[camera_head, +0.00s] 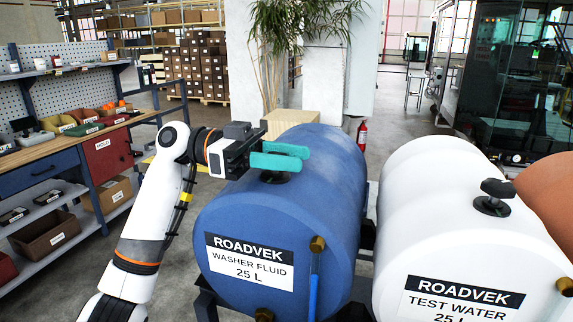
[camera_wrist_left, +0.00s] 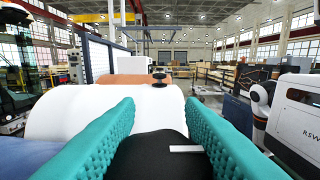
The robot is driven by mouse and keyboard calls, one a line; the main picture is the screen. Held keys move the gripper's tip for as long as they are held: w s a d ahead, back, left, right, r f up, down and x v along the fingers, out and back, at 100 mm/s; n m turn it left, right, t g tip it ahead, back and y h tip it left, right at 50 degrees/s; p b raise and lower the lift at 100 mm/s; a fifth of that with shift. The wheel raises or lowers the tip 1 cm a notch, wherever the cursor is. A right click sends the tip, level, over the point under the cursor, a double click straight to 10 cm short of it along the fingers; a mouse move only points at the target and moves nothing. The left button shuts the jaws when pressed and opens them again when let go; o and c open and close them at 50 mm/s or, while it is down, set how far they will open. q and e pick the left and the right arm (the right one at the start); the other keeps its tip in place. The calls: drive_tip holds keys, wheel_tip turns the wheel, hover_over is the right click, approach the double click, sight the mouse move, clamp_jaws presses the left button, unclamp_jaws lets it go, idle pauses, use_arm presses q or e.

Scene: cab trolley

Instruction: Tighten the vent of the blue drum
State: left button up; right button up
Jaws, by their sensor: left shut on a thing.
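The blue drum (camera_head: 330,190), labelled ROADVEK washer fluid 25 L, lies on its side in the middle of the head view. Its black vent (camera_head: 275,178) is on top and mostly hidden by my left gripper (camera_head: 284,156). In the left wrist view, the black vent knob (camera_wrist_left: 160,156), with a white mark, sits between the two teal fingers. My left gripper is shut on this knob, coming in from the left. My right gripper is in neither view.
A white test water drum (camera_head: 450,200) with its own black vent (camera_head: 493,197) lies close to the right. An orange drum (camera_head: 550,195) is beyond it. A workbench (camera_head: 60,150) with bins stands left.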

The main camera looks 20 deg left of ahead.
use_arm(q)
drive_tip(key=shift+r, duration=0.1)
drive_tip(key=o, duration=1)
drive_tip(key=shift+a, duration=0.1)
drive_tip(key=shift+a+b, duration=0.3)
drive_tip(key=shift+a, duration=0.05)
drive_tip(key=a+b, duration=0.1)
drive_tip(key=a, duration=0.2)
drive_tip(key=a+b, duration=0.1)
drive_tip(key=a, duration=0.2)
drive_tip(key=a+b, duration=0.1)
drive_tip(key=a, duration=0.2)
drive_tip(key=shift+w+a+b, duration=0.25)
drive_tip(key=shift+a+b, duration=0.05)
drive_tip(key=shift+b, duration=0.1)
drive_tip(key=shift+a, duration=0.8)
